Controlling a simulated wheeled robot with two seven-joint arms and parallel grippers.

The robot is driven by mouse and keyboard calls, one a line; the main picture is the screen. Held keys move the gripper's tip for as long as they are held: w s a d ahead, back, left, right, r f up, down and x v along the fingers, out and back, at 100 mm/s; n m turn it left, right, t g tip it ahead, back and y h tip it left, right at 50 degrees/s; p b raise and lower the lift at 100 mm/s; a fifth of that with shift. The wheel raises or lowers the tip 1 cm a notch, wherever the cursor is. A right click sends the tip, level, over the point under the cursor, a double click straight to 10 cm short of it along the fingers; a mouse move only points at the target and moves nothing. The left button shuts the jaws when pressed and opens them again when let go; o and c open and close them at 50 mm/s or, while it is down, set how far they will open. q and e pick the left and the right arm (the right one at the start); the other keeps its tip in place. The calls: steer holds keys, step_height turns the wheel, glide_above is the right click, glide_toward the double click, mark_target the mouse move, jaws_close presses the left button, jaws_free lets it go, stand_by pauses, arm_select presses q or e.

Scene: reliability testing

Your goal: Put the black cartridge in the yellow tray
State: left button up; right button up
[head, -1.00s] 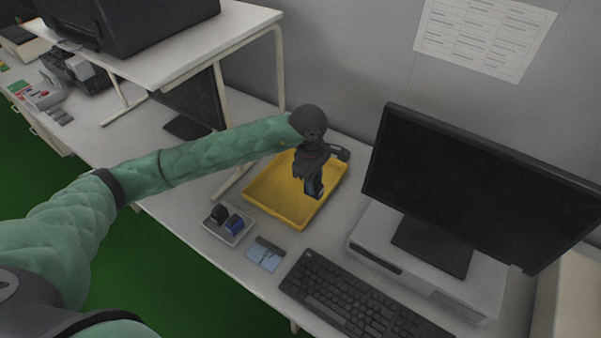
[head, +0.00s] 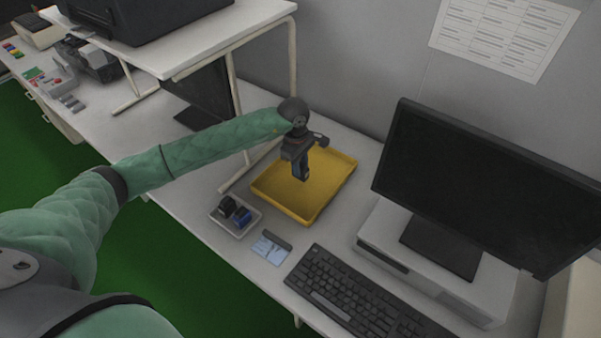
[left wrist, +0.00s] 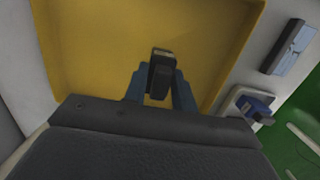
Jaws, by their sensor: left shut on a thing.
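My left gripper (head: 301,176) is over the yellow tray (head: 331,192), pointing down. In the left wrist view the blue-grey fingers (left wrist: 160,90) are shut on a small black cartridge (left wrist: 161,73). The cartridge is over the floor of the yellow tray (left wrist: 95,50); I cannot tell how high above it. The gripper mostly hides the cartridge in the head view. My right gripper is not in view.
A small white tray (head: 250,228) with a black piece (head: 228,207) and a blue piece (head: 241,216) stands in front of the yellow tray. A keyboard (head: 350,292), a monitor (head: 480,190) and a blue card (head: 268,250) are nearby. A raised shelf (head: 190,45) stands behind left.

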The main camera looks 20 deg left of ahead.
arm_select(q)
step_height(320, 180, down, 3)
steer(key=shift+s+f, duration=0.1)
steer(key=shift+f, duration=0.15)
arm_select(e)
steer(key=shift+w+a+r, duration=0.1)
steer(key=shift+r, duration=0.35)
arm_select(q)
steer(key=shift+f, duration=0.1)
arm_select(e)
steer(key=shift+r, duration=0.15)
arm_select(q)
steer(key=o, duration=1)
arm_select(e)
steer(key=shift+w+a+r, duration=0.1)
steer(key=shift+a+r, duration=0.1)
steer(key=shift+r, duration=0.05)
